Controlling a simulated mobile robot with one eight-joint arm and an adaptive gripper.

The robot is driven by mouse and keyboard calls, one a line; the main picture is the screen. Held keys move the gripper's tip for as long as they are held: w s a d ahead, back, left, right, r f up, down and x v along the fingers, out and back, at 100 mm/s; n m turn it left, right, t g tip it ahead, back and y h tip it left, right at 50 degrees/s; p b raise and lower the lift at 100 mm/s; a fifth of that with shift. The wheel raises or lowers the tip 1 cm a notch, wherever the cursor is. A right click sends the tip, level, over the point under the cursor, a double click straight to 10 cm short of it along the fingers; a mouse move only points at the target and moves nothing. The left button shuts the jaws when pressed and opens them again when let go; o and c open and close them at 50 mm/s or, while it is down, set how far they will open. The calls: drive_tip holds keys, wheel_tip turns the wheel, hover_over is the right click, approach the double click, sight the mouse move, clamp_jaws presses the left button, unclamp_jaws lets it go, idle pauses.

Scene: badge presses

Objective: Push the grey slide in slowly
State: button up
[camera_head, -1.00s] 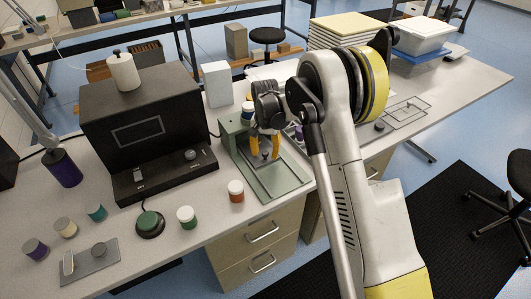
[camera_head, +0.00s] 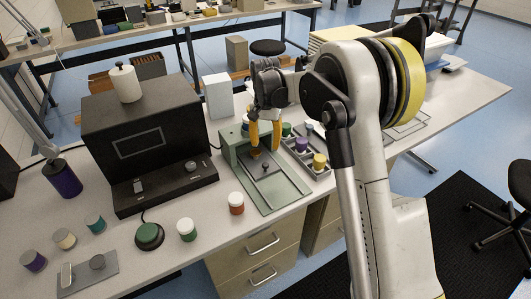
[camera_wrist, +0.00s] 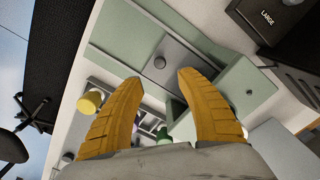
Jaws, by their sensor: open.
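The grey slide (camera_head: 273,178) lies in the channel of the green press (camera_head: 240,165), with a dark round knob (camera_head: 265,168) standing on it. Whether a finger touches the slide cannot be told.
A large black machine (camera_head: 150,135) stands left of the press. A tray (camera_head: 312,165) with purple and yellow pots is close on the right.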

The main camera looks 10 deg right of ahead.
drive_tip(key=shift+r, duration=0.9)
